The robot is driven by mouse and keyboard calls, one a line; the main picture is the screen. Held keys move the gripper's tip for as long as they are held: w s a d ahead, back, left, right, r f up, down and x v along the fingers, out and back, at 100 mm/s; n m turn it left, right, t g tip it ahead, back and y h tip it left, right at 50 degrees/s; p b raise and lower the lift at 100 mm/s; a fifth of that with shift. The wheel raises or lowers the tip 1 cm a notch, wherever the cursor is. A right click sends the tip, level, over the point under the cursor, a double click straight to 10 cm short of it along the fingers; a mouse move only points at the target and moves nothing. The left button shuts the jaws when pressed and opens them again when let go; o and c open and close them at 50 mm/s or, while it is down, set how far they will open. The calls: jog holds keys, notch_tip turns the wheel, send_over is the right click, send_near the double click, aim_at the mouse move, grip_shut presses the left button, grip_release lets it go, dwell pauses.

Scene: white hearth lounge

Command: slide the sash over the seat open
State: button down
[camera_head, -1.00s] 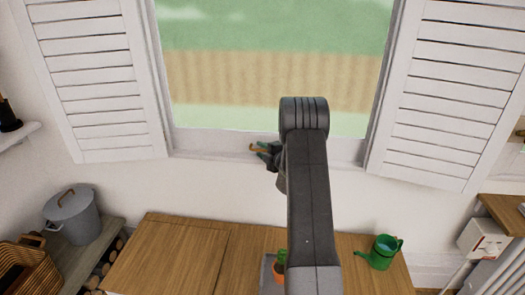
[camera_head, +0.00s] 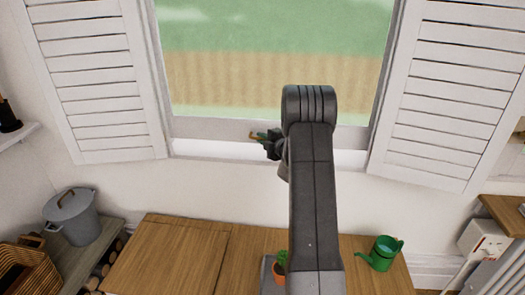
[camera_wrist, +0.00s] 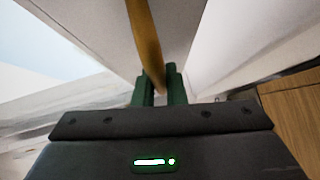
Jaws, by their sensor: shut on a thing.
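The window sash has a white bottom rail (camera_head: 215,128) below its large pane. The rail stands a little above the white sill (camera_head: 215,151), with a narrow gap between them. My gripper (camera_head: 264,137) is at the rail, left of my arm, with its green fingers shut on a brass handle (camera_head: 252,136). In the wrist view the handle (camera_wrist: 144,38) runs as a long bar down between the two green fingers (camera_wrist: 160,86). My arm hides part of the rail. The wooden seat top (camera_head: 175,260) lies below the window.
White louvred shutters stand open at the left (camera_head: 95,80) and right (camera_head: 445,95). A green watering can (camera_head: 381,254) and a potted plant (camera_head: 279,266) stand on the seat, the plant partly behind my arm. A grey pot (camera_head: 70,216) stands at left.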

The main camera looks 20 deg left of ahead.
notch_tip(320, 180, up, 12)
jog(key=shift+r+p, duration=0.2)
jog(key=shift+p, duration=0.95)
jog(key=c, duration=1.5)
grip_release()
jog(key=shift+f, duration=0.1)
jog(key=b+v, duration=0.2)
jog(key=v, duration=1.2)
jog(key=p, duration=0.2)
send_near(263, 111)
jog(key=a, duration=0.2)
jog(key=a+r, duration=0.1)
jog(key=a, duration=0.1)
jog(key=w+a, duration=0.1)
jog(key=a, duration=0.2)
jog(key=shift+r, duration=0.15)
jog(key=shift+a+f, duration=0.1)
jog(key=shift+f, duration=0.2)
